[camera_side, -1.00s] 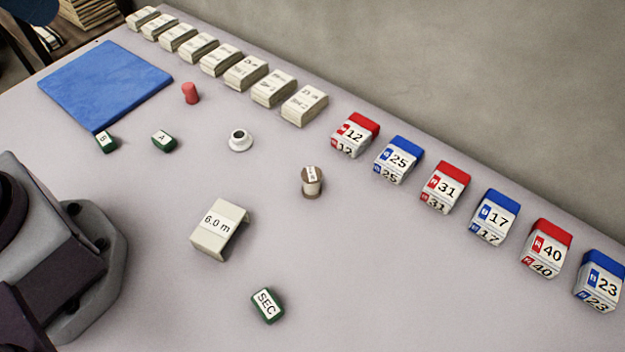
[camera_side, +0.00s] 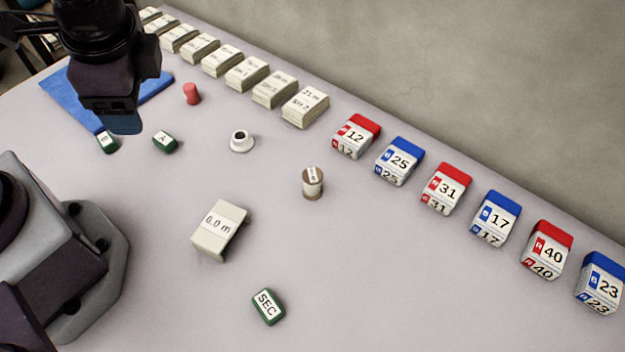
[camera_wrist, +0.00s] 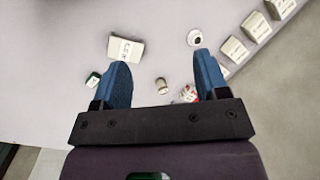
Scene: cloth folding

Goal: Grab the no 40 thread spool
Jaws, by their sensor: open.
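A small thread spool (camera_side: 312,184) with pale thread and brownish ends stands upright on the table in the side view, near the middle. Its top label is too small to read. It also shows in the wrist view (camera_wrist: 161,86), between my fingers but down on the table. A white box with a red top and the number 40 (camera_side: 547,251) stands at the right of the side view. My gripper (camera_side: 122,122) is over the blue mat at upper left, well away from the spool. In the wrist view its blue fingers (camera_wrist: 162,62) are apart and empty.
A pale block marked in metres (camera_side: 219,230), a white round piece (camera_side: 241,141), a red cylinder (camera_side: 191,93) and green SEC block (camera_side: 268,306) lie around the spool. Numbered boxes and cream blocks line the back edge. The blue mat (camera_side: 60,95) is partly hidden.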

